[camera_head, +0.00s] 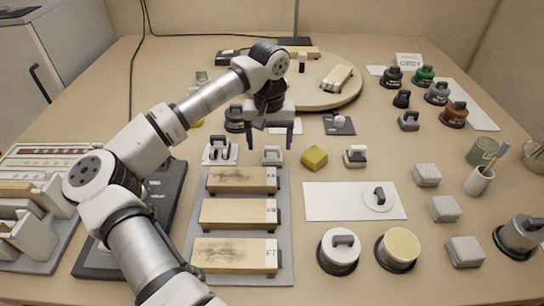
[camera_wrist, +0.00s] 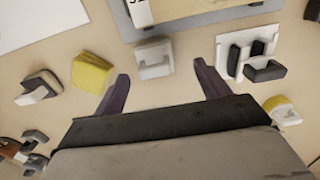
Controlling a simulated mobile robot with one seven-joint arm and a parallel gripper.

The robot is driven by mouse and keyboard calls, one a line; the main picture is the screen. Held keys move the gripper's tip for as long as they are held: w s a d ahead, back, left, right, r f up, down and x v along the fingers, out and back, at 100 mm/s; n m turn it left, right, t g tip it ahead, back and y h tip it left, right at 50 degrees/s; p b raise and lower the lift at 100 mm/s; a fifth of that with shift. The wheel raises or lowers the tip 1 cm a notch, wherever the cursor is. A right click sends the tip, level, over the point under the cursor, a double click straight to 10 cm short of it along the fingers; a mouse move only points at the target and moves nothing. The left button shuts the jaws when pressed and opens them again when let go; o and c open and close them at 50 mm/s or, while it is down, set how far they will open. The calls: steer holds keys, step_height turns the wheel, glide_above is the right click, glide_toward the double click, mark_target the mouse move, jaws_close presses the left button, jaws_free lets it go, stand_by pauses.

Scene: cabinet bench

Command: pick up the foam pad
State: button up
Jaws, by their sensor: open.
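A yellow block (camera_head: 314,158) that looks like a foam pad lies on the bench, right of my gripper (camera_head: 277,144) in the head view. In the wrist view this yellow block (camera_wrist: 92,73) is left of my gripper (camera_wrist: 161,75), close to the left finger. A second yellow piece (camera_wrist: 281,110) lies right of the fingers in the wrist view; in the head view it is mostly hidden behind my arm (camera_head: 197,123). I cannot tell for sure which is the foam pad. My gripper is open and empty, pointing down above the bench.
A small light-grey block (camera_wrist: 154,58) lies just ahead of the fingers. A white holder with dark clips (camera_head: 220,151) and a black-and-white clip (camera_head: 355,156) flank it. A grey tray with wooden blocks (camera_head: 285,245) is in front. A round turntable (camera_head: 345,97) stands behind.

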mark_target(272, 147)
steer(key=f, duration=0.4)
steer(key=shift+d+f, duration=0.25)
steer(key=shift+d, duration=0.05)
steer(key=shift+c, duration=0.2)
steer(key=c, duration=1)
steer(key=shift+r, duration=0.2)
step_height(272, 147, up, 20)
steer(key=shift+f, duration=0.15)
